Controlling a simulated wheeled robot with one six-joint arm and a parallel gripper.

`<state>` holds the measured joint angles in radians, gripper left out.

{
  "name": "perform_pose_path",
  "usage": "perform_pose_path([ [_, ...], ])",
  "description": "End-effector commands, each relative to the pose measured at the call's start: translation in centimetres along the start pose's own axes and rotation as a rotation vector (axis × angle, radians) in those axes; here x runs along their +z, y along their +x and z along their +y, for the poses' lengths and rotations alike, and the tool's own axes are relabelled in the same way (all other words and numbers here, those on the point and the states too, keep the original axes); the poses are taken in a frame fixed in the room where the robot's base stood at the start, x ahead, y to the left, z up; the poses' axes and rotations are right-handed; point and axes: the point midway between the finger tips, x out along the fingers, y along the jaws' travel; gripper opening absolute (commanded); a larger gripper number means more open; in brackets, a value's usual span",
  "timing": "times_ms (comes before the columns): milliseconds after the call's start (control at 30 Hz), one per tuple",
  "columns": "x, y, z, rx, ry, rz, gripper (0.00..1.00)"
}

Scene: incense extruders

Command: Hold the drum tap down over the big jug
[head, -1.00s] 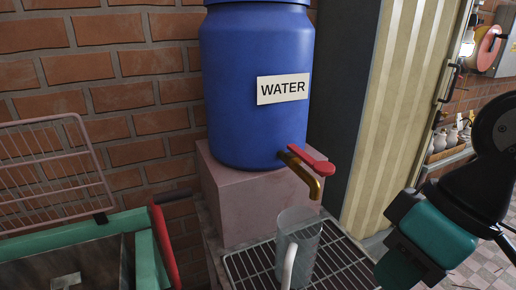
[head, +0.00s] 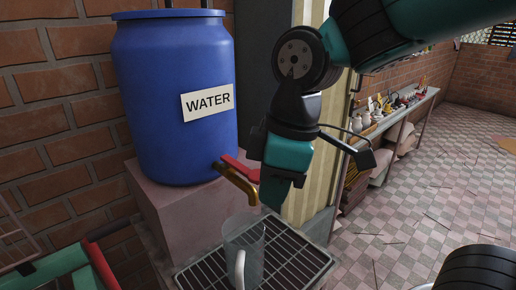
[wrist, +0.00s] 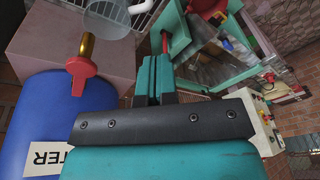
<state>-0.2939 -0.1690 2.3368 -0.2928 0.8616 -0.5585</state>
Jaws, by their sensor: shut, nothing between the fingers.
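The blue drum (head: 175,135) with a WATER label stands on a pinkish block (head: 155,205). Its brass tap (head: 238,182) has a red lever (head: 242,168), and the spout points down toward the big clear jug (head: 244,256). The jug stands upright on a grate below the tap, with a pale handle. My gripper (head: 270,205) hangs just right of the tap in the head view, apparently not touching the lever. In the wrist view, my shut, empty fingers (wrist: 153,78) lie right of the red lever (wrist: 82,76), with a gap between. The jug (wrist: 112,14) shows beyond.
The metal grate (head: 295,250) lies under the jug. A green-framed cart with a red handle (head: 102,268) is at the lower left. A shelf with small items (head: 395,115) stands at the back right. The tiled floor (head: 420,210) on the right is mostly clear.

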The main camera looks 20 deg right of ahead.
Motion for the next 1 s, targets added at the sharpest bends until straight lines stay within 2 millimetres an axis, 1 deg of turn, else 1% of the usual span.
perform_pose_path([
  [33, -1.3, -3.1, 1.7, 0.02, -0.115, -0.033, 0.0],
  [100, -2.3, -5.2, 3.9, 0.036, -0.282, -0.082, 0.0],
  [200, -3.5, -7.9, 6.5, 0.04, -0.49, -0.143, 0.0],
  [333, -4.7, -10.0, 8.6, 0.026, -0.682, -0.198, 0.0],
  [400, -5.0, -10.6, 9.3, 0.018, -0.744, -0.214, 0.0],
  [500, -5.2, -10.9, 9.7, 0.012, -0.79, -0.225, 0.0],
  [800, -5.1, -10.8, 9.8, 0.011, -0.798, -0.226, 0.0],
  [933, -5.0, -10.3, 9.8, 0.01, -0.798, -0.226, 0.0],
  [1000, -4.8, -9.5, 9.9, 0.007, -0.798, -0.227, 0.0],
])
